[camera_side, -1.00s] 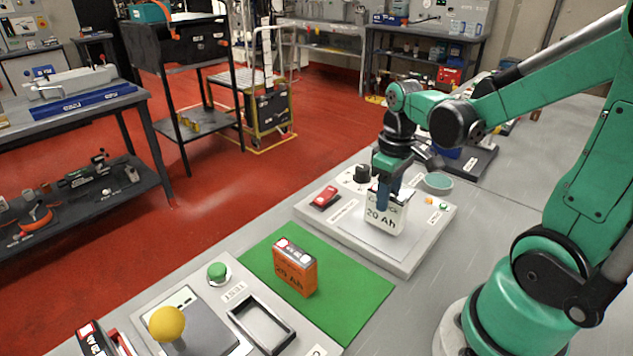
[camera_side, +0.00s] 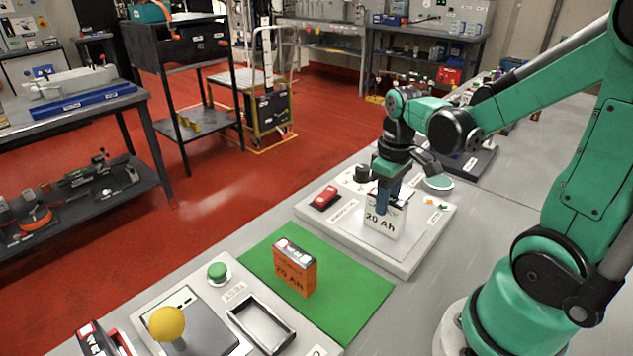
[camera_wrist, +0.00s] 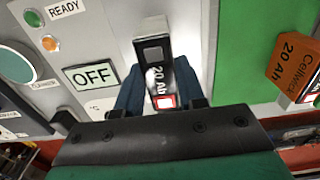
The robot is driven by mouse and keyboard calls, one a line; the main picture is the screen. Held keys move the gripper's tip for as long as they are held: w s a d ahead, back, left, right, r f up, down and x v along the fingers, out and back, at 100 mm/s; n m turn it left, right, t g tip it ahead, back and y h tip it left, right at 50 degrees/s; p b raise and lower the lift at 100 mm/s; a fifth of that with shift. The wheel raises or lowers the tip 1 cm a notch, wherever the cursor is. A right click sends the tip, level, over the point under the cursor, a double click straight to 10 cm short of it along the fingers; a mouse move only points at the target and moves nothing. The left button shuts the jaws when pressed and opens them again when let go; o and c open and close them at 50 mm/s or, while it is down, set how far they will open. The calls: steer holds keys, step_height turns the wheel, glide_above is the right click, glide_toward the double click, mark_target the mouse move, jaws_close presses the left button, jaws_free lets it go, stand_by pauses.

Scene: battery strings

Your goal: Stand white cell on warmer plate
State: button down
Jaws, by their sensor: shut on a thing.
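The white cell (camera_side: 384,219), marked 20 Ah, stands upright over the pale plate of the warmer (camera_side: 352,226). Whether its base touches the plate is hard to tell. My gripper (camera_side: 389,196) is shut on the upper part of the white cell from above. In the wrist view the cell's black top (camera_wrist: 157,72) shows between my blue fingers, with a red-edged terminal at its near end.
An orange cell (camera_side: 296,267) stands on the green mat (camera_side: 350,306) in front of the warmer. A red switch (camera_side: 324,197) and a dark knob (camera_side: 362,173) sit on the warmer's far left side.

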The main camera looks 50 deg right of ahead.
steer(key=shift+c, duration=2.2)
jaws_free()
steer(key=shift+r, duration=2.8)
steer(key=w+a+r+t, duration=0.1)
steer(key=w+a+t, duration=0.1)
steer(key=a+t, duration=0.5)
steer(key=a, duration=0.3)
steer(key=shift+w+a, duration=0.25)
steer(key=shift+w, duration=0.1)
